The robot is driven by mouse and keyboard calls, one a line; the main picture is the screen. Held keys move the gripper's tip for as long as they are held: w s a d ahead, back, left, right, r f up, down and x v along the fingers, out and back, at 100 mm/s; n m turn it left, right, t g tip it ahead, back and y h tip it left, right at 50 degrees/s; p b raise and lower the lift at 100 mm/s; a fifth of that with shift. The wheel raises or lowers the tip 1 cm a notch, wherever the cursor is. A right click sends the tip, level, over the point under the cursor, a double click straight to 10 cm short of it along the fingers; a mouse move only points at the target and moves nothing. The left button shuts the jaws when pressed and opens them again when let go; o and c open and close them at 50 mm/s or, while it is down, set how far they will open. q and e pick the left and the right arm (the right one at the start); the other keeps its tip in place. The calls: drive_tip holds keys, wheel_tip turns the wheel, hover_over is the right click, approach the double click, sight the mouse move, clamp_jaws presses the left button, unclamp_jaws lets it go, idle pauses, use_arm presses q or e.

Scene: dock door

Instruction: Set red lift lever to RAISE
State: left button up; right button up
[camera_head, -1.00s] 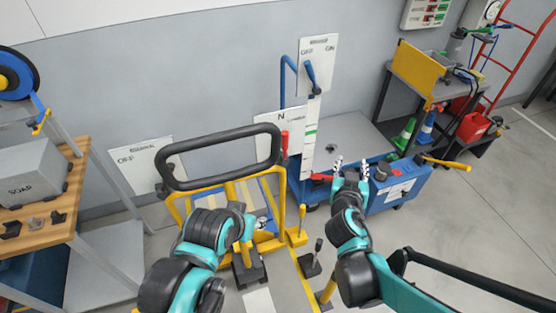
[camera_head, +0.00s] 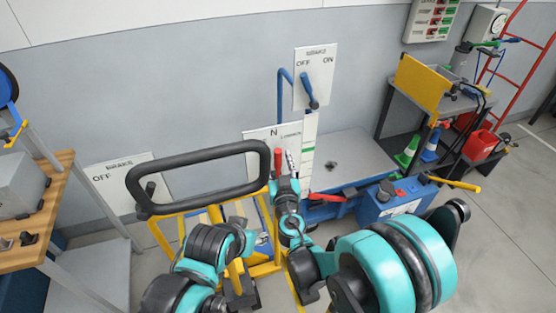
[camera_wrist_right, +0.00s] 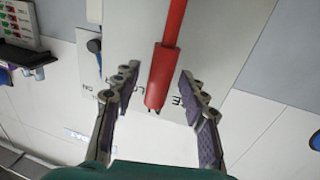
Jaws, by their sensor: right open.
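The red lever (camera_head: 278,161) stands in front of a white wall panel (camera_head: 258,137) marked "N" in the head view, just right of the black handle loop. In the right wrist view its red handle (camera_wrist_right: 160,75) runs down between the fingers of my right gripper (camera_wrist_right: 158,76). The two fingers are spread, one on each side, with visible gaps to the handle. In the head view the right gripper (camera_head: 284,167) is close by the lever. The panel's lettering is partly covered. My left arm is at the lower left of the head view; its fingertips are not clear.
A yellow-framed cart with a black loop handle (camera_head: 200,178) stands left of the lever. A blue lever (camera_head: 308,90) is on the "OFF ON" brake panel (camera_head: 325,60). A blue unit (camera_head: 392,203) with a yellow handle stands right. A wooden bench (camera_head: 50,205) is far left.

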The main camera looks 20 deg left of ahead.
drive_tip(key=shift+w+a, duration=0.15)
drive_tip(key=shift+w, duration=0.3)
clamp_jaws()
